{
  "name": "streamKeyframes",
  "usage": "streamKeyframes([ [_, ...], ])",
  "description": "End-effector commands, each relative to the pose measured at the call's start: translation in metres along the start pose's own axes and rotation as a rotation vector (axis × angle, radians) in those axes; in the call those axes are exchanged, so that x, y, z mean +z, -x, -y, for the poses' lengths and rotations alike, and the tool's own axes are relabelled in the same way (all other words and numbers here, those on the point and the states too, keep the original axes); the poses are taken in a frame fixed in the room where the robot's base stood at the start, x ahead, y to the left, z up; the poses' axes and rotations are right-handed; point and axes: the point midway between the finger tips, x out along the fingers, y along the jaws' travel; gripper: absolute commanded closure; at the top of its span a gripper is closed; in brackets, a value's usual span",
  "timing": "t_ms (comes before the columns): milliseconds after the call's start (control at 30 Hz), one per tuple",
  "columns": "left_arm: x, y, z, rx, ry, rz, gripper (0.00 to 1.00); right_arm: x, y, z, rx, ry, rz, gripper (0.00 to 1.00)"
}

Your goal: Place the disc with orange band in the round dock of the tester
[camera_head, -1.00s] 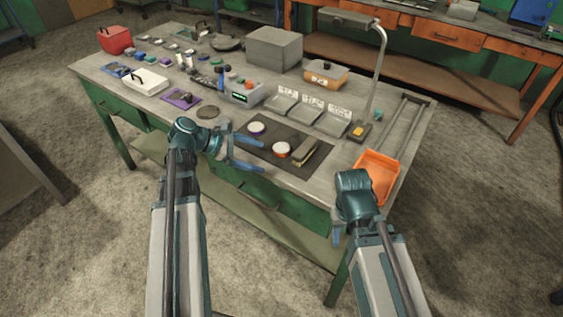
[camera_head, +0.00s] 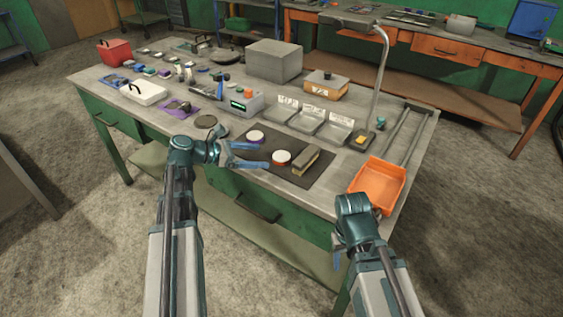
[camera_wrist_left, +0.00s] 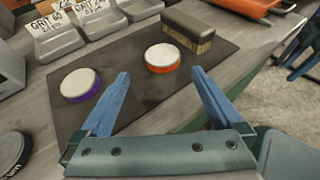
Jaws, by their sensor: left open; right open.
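The disc with orange band (camera_head: 281,158) has a white top and lies flat on the dark mat; it also shows in the left wrist view (camera_wrist_left: 163,57). My left gripper (camera_head: 262,155) is open and empty, fingers pointing toward this disc. In the left wrist view the disc lies just beyond the gap between the fingertips (camera_wrist_left: 160,75), apart from them. A similar disc with purple band (camera_head: 256,137) lies to its left. The tester (camera_head: 242,105) is a grey box with a green display; I cannot clearly make out its round dock. My right gripper (camera_head: 338,250) is open, low by the table's front edge.
A brush-like block (camera_head: 305,160) lies right beside the orange-banded disc. Several grey trays with grit labels (camera_head: 308,121) stand behind the mat (camera_head: 255,160). An orange bin (camera_head: 378,184) and a lamp stand (camera_head: 378,85) are at the right. Small parts crowd the left.

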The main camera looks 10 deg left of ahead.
Motion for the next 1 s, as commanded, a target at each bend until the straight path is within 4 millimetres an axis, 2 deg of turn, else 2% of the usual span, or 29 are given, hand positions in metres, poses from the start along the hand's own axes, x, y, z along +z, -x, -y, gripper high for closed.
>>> streamKeyframes([
  [367, 0.0, -0.012, 0.001, -0.001, 0.0, 0.0, 0.0, 0.0, -0.004, 0.001, 0.0, 0.0, 0.0, 0.5],
  [733, 0.001, -0.058, 0.004, -0.001, -0.001, -0.001, 0.0, -0.001, -0.021, 0.002, 0.0, 0.0, 0.0, 0.5],
  [967, 0.003, -0.059, 0.004, 0.001, 0.0, -0.001, 0.0, -0.001, -0.019, 0.002, 0.0, 0.0, 0.0, 0.5],
  [1000, 0.003, -0.059, 0.004, 0.001, 0.0, -0.001, 0.07, -0.001, -0.019, 0.002, 0.0, 0.0, 0.0, 0.5],
])
